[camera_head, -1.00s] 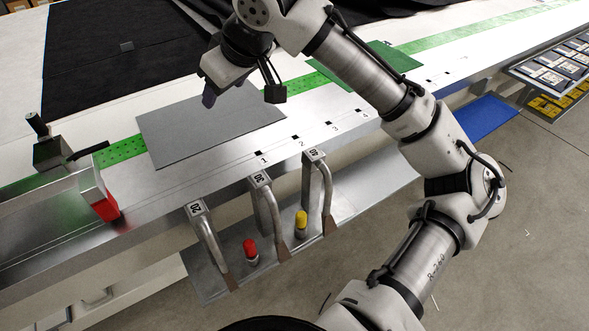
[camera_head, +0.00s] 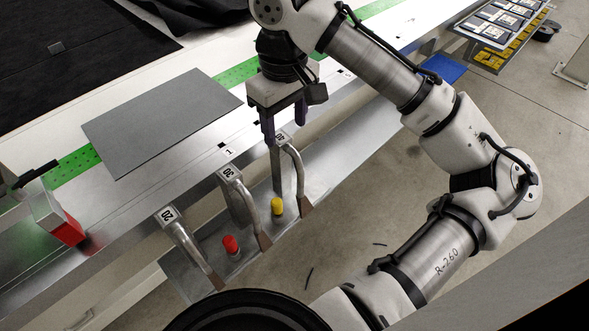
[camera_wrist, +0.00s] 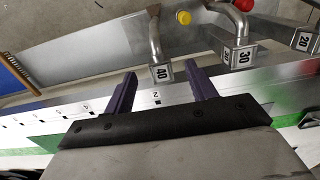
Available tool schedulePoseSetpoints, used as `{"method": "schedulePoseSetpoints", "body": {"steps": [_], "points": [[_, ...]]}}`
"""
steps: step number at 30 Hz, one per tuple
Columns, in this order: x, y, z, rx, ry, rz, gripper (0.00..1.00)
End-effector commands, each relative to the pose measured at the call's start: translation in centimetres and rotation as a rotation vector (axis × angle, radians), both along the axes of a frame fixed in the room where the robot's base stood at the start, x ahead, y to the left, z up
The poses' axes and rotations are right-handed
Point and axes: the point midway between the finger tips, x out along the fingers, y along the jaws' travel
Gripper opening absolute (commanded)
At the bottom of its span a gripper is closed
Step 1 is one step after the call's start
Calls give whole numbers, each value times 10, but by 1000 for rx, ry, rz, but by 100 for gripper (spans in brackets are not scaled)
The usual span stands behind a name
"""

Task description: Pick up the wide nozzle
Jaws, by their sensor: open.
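Three bent metal nozzles with numbered blocks stand along the table's front edge: 20 (camera_head: 190,246), 30 (camera_head: 239,197) and 40 (camera_head: 292,165). The numbers suggest that 40 is the wide one; the widths look much alike here. My gripper (camera_head: 285,130) is open and empty, pointing down over the block of nozzle 40. In the wrist view, the block of nozzle 40 (camera_wrist: 160,72) lies between the two purple fingers (camera_wrist: 159,74) in the picture, with gaps on both sides. I cannot tell the remaining height. Nozzle 30 (camera_wrist: 240,58) is right of the fingers.
A red cap (camera_head: 231,245) and a yellow cap (camera_head: 277,206) stand on the metal shelf between the nozzles. A grey plate (camera_head: 160,120) lies on the table behind. A red-ended block (camera_head: 68,232) is at the left. The grey floor is open in front.

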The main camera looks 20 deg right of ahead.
Motion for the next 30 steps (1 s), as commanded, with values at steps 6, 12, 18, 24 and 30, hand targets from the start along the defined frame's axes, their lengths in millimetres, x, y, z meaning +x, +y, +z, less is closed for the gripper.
{"method": "schedulePoseSetpoints", "body": {"steps": [6, 12, 18, 24, 30], "points": [[0, 0, -16, 3, 1, 1, 56], [1, -1, -44, 1, 0, -1, 56], [2, -1, -56, -1, -1, 0, 56], [2, -1, -56, -1, -1, 0, 51], [2, -1, -56, -1, -1, 0, 25]]}}
